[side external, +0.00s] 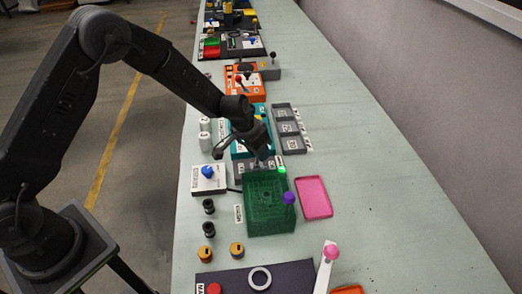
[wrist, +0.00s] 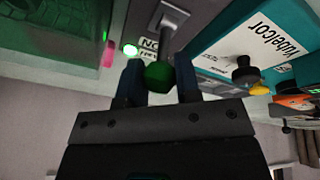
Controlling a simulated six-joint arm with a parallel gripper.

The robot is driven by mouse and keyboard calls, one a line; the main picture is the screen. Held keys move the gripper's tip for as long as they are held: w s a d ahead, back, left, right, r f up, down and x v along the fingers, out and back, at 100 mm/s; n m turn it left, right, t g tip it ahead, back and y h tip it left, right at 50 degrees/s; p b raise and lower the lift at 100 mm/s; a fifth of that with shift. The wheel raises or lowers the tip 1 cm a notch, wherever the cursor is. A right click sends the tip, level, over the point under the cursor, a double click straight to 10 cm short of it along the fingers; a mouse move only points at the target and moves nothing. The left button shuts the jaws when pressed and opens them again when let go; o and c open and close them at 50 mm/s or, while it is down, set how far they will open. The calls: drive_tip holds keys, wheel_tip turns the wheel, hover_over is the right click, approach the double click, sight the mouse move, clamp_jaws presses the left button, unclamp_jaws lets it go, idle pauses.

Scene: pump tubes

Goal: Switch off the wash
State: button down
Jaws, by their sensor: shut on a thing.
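A lever with a dark green ball knob (wrist: 158,77) stands out from a grey switch plate (wrist: 173,14) in the wrist view. My gripper (wrist: 160,70) is shut on the green knob, with one finger on each side of it. A white label partly showing "NO" lies beside the plate, its other words unclear. A lit green lamp (wrist: 130,49) glows next to it and also shows in the side view (side external: 282,170). In the side view my gripper (side external: 260,158) is low over the grey switch panel (side external: 243,172) and hides the knob.
A green crate (side external: 265,222) with a purple-knobbed stick stands just in front, beside a pink tray (side external: 314,197). A teal box (wrist: 262,35) is close to my gripper, with a black knob (wrist: 244,70) nearby. A white box with a blue knob (side external: 208,172) sits left. The bench's right side is clear.

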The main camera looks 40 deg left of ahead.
drive_tip(key=shift+s, duration=0.15)
drive_tip(key=c, duration=0.8)
unclamp_jaws()
drive_tip(key=v, duration=1.3)
drive_tip(key=shift+s+a+r, duration=0.15)
drive_tip(key=shift+s+r, duration=0.05)
drive_tip(key=shift+r, duration=0.15)
